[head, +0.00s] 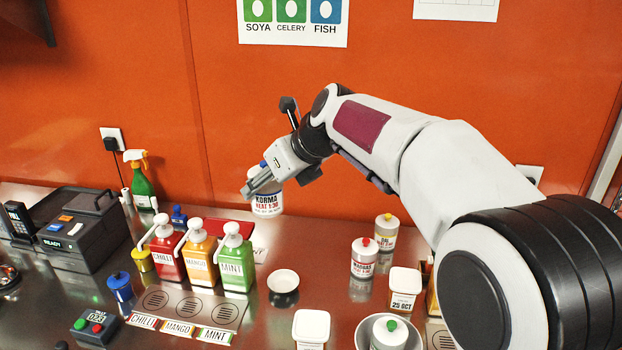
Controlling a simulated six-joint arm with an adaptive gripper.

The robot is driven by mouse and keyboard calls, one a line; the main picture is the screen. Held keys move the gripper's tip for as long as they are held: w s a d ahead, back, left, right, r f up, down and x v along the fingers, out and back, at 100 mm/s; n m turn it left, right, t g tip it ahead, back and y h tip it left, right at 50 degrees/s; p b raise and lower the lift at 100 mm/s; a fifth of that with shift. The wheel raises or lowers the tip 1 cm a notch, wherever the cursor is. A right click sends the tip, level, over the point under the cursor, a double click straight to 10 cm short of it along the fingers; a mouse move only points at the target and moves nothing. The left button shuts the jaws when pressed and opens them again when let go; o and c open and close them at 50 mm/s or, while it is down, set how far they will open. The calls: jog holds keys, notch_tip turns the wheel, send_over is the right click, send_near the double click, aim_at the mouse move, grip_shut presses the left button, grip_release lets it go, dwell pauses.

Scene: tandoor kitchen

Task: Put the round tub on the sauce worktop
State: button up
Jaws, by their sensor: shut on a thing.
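My gripper (264,182) is shut on a round white tub (267,205) with a blue knob on top and a label reading KORMA HEAT 1:30. The tub is upright and appears held above the steel worktop, behind and right of the sauce pumps. The fingers hide part of its upper side. The worktop (210,340) runs along the orange wall and carries the red CHILLI (167,252), orange MANGO (201,257) and green MINT (237,262) pump bottles. Whether part of it is a separate sauce worktop, I cannot tell.
Similar round tubs, red-topped (364,258) and yellow-topped (386,232), stand at right. A green-topped tub (389,334) sits in a metal bowl (362,331). A small bowl (283,281) stands right of the pumps. A black machine (75,228) and spray bottle (141,182) are left.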

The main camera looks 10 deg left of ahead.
jog(key=s+a+f+n+g+y, duration=0.1)
jog(key=s+a+n+g, duration=0.15)
jog(key=s+a, duration=0.65)
jog(key=s+a+f+n+g+y, duration=0.1)
jog(key=s+a+n+g, duration=0.15)
jog(key=s+a, duration=0.7)
jog(key=w+a+f, duration=0.2)
jog(key=f, duration=0.6)
jog(key=w+a+f, duration=0.1)
jog(key=w+f, duration=0.1)
jog(key=f, duration=0.7)
jog(key=shift+a+f+n+t, duration=0.2)
jog(key=shift+a+n+t, duration=0.15)
jog(key=shift+n+t, duration=0.05)
jog(key=shift+f, duration=0.15)
jog(key=shift+f, duration=3.25)
jog(key=shift+f, duration=0.3)
jog(key=o, duration=1.5)
jog(key=shift+f, duration=0.1)
